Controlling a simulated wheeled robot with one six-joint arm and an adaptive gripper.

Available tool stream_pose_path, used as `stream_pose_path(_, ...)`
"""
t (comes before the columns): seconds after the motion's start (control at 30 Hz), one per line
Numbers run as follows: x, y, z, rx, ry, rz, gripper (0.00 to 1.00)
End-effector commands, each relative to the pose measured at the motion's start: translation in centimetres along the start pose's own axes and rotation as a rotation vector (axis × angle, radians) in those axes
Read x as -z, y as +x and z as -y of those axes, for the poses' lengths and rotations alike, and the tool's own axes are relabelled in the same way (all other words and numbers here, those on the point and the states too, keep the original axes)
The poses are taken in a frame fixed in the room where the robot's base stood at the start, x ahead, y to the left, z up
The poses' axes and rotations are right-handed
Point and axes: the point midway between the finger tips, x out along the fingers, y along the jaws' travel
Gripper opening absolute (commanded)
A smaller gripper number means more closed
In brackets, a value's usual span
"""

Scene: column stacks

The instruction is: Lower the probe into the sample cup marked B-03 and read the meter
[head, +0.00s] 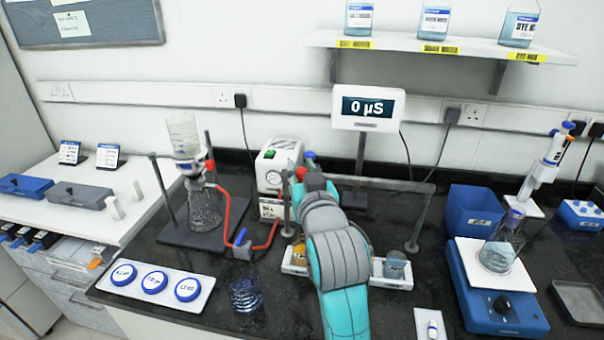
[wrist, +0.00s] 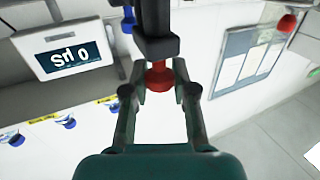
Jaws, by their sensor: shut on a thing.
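The meter (head: 368,108) stands at the back centre and reads 0 µS; it also shows upside down in the wrist view (wrist: 75,55). My gripper (wrist: 160,84) is shut on a red-ended part (wrist: 160,76) joined to a black block (wrist: 156,25). I take this part for the probe, but its tip is out of sight. In the head view my arm hides most of the gripper. A cup with amber contents (head: 299,256) and a grey-blue cup (head: 396,264) stand either side of my arm. Their marks are unreadable, and I cannot tell which is B-03.
A grey rail on posts (head: 412,188) crosses behind my arm. At left are a flask stand (head: 205,235) with red tubing and a plate of blue-topped discs (head: 155,284). A glass beaker (head: 245,294) stands left of my arm. A blue stirrer (head: 492,290) is at right.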

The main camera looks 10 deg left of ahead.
Motion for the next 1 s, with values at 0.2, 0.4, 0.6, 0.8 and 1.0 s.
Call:
stream_pose_path(0.2,0.5,-0.1,-0.1,-0.001,0.0,-0.012,0.51)
stream_pose_path(0.4,0.4,-0.1,0.0,-0.001,0.0,-0.009,0.51)
stream_pose_path(0.6,0.3,-1.4,0.0,0.0,0.0,-0.008,0.51)
stream_pose_path(0.8,0.2,-5.1,0.0,0.0,0.0,-0.009,0.51)
stream_pose_path(1.0,0.2,-8.9,0.0,0.0,0.0,-0.01,0.51)
